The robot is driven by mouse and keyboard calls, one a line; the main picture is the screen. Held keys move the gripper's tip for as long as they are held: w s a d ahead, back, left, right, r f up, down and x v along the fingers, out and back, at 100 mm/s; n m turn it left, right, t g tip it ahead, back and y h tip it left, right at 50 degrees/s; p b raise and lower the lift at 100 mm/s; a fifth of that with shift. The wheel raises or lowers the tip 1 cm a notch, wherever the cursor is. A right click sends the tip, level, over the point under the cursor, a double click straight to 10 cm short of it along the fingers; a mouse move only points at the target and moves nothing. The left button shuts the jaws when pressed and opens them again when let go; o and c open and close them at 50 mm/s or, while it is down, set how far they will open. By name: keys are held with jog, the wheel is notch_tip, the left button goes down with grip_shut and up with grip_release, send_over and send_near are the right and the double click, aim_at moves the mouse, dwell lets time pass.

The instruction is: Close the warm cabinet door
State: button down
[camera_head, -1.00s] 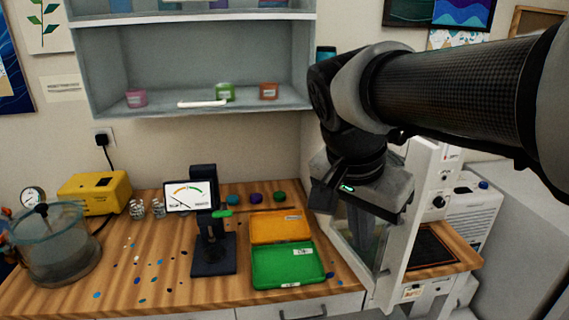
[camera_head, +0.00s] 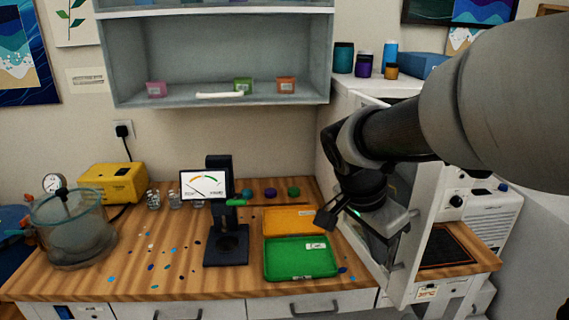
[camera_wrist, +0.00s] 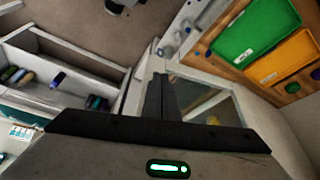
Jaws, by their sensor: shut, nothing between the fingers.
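The warm cabinet appears to be the tall white unit (camera_head: 372,86) at the right of the bench. Its white-framed door (camera_head: 426,235) with a glass pane stands open, jutting out past the bench's front edge. The pane and frame also show in the wrist view (camera_wrist: 215,100). My arm hides the cabinet's opening.
A green tray (camera_head: 300,258) and an orange tray (camera_head: 290,222) lie left of the door. A dark stand with a gauge (camera_head: 226,245) is farther left. A white machine with a knob (camera_head: 485,205) and a dark pad (camera_head: 445,247) are to the right.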

jog(key=shift+w+d, duration=0.35)
jog(key=shift+d, duration=0.4)
jog(key=shift+d, duration=0.15)
